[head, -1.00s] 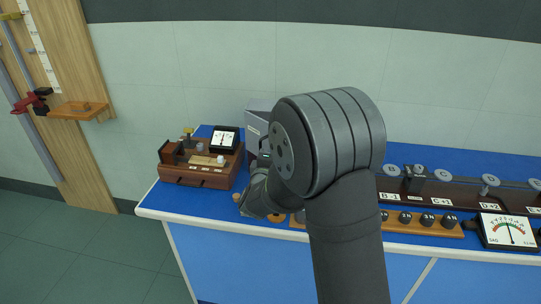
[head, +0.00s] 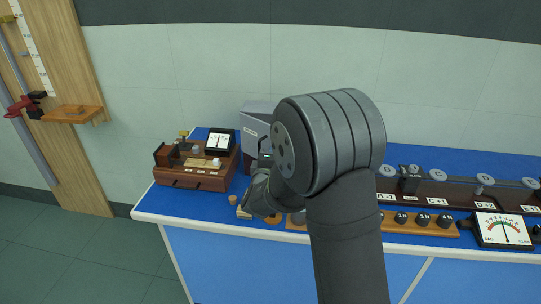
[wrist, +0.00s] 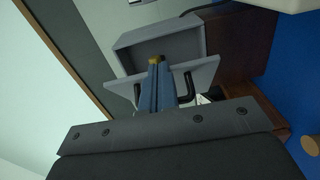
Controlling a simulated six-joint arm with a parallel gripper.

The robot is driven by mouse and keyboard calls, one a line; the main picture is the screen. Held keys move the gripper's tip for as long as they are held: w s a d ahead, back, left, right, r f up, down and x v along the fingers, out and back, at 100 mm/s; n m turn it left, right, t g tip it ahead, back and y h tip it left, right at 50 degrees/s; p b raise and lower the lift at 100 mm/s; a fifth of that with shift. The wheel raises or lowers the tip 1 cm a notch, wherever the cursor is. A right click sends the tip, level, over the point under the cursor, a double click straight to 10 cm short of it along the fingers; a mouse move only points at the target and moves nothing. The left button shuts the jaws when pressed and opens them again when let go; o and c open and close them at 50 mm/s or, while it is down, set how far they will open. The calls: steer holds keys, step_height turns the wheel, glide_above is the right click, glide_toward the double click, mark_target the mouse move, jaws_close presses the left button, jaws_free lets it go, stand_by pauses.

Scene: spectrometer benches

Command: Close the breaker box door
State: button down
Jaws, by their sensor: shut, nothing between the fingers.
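The grey breaker box (head: 257,118) stands at the back of the blue bench, partly hidden behind my arm. In the wrist view the box (wrist: 183,38) shows its open inside. Its grey door (wrist: 205,72) sticks out from the box as a flat panel, so the door stands open. Dark bent bars show near the door. My gripper (wrist: 159,61) is shut and empty, its blue fingers overlapping the door and pointing toward the box opening. I cannot tell whether they touch the door.
A wooden instrument (head: 197,178) with a meter stands left of the box. To the right are a row of dark knobs (head: 422,219), a long dark rail with labels, and a dial meter (head: 503,231). The bench's front edge (head: 180,222) is close to my gripper.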

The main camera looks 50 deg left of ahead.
steer(key=shift+w+a+n+g+y, duration=0.1)
steer(key=shift+w+n+g+y, duration=0.6)
steer(key=shift+w+g, duration=0.15)
stand_by(2.7)
stand_by(0.7)
steer(key=d, duration=1.1)
steer(key=s+a+m+t+h, duration=0.2)
steer(key=s+a+m, duration=0.1)
steer(key=s+m, duration=0.7)
steer(key=s+a+m+t+h, duration=0.25)
steer(key=s+m, duration=0.45)
steer(key=m, duration=0.5)
steer(key=x, duration=1.3)
steer(key=shift+w+a+g, duration=0.15)
steer(key=shift+w+g, duration=0.05)
steer(key=shift+g, duration=0.1)
